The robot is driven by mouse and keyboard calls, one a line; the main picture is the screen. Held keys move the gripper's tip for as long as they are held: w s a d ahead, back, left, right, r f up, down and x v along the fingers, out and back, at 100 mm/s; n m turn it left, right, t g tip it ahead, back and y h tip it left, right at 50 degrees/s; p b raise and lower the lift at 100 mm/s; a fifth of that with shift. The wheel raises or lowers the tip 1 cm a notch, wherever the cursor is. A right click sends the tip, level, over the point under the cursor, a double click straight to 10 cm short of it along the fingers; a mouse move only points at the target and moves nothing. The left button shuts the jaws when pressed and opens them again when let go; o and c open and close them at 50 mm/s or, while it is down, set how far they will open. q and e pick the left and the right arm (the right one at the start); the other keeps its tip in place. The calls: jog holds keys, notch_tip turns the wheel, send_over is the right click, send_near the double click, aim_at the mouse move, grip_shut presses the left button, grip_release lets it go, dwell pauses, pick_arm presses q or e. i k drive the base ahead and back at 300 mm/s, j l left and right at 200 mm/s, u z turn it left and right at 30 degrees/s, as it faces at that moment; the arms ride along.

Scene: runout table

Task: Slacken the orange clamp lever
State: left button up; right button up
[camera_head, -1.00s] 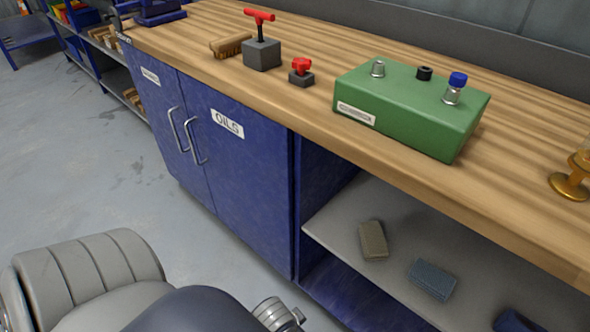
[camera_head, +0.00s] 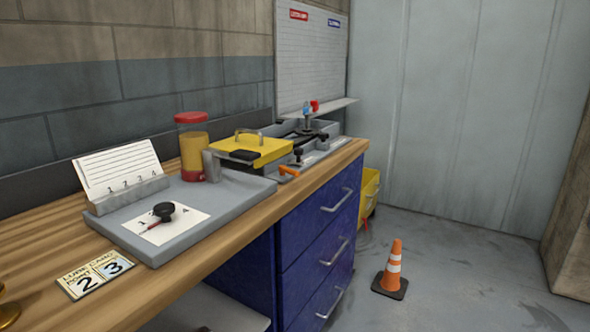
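The small orange clamp lever (camera_head: 289,171) shows near the front edge of the wooden bench, just right of and below a yellow lidded box (camera_head: 250,149). It sits low at the near side of a grey fixture (camera_head: 318,152) with black parts. It is small here, so I cannot tell how tight it is. Neither of my grippers is in view.
A grey tray (camera_head: 215,222) holds a card stand, a dial-like tool and a yellow jar with red lid (camera_head: 192,147). Blue drawers (camera_head: 318,240) stand below. A traffic cone (camera_head: 393,268) stands on open floor at right.

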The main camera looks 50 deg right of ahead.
aim_at(283, 168)
jog(key=z, duration=1.65)
